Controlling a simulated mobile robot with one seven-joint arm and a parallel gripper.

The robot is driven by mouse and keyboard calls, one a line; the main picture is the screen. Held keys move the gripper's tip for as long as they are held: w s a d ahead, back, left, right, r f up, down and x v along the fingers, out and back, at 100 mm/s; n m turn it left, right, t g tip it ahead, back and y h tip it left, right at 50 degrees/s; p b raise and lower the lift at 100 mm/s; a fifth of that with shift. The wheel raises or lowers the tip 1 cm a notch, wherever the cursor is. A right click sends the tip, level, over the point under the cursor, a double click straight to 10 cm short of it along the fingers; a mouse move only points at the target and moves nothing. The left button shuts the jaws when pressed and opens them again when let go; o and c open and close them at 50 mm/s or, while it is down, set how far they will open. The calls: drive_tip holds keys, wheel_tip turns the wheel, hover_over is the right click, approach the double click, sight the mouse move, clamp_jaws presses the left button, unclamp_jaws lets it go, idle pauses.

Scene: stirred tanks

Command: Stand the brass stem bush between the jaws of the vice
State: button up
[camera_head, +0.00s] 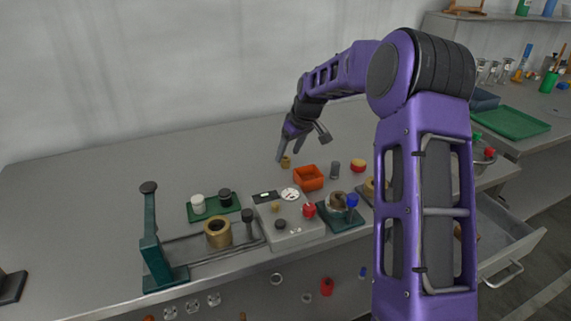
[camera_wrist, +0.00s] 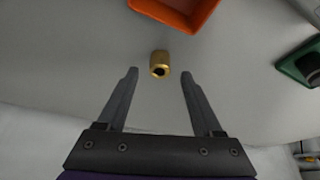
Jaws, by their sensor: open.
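The brass stem bush (camera_head: 285,161) is a small brass cylinder on the grey bench, behind and left of the orange tray. In the wrist view the bush (camera_wrist: 159,63) shows a dark bore, just beyond and between my fingertips. My gripper (camera_head: 293,148) is open and empty above the bench near the bush; its two fingers (camera_wrist: 159,82) are spread wider than the bush. A teal device with an upright post and rails (camera_head: 152,247) stands at the left front, a wider brass ring (camera_head: 217,233) at its rails. I cannot tell for certain whether this is the vice.
The orange tray (camera_head: 309,178) is close to the bush and also shows in the wrist view (camera_wrist: 196,16). A grey instrument box (camera_head: 289,233) and a teal fixture with a blue knob (camera_head: 340,217) stand in front. A green mat (camera_head: 213,209) bears two caps. The back left bench is clear.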

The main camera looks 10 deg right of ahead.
sight(286, 162)
drive_tip(key=x, duration=0.2)
drive_tip(key=shift+w+f, duration=0.1)
drive_tip(key=shift+f, duration=0.2)
clamp_jaws()
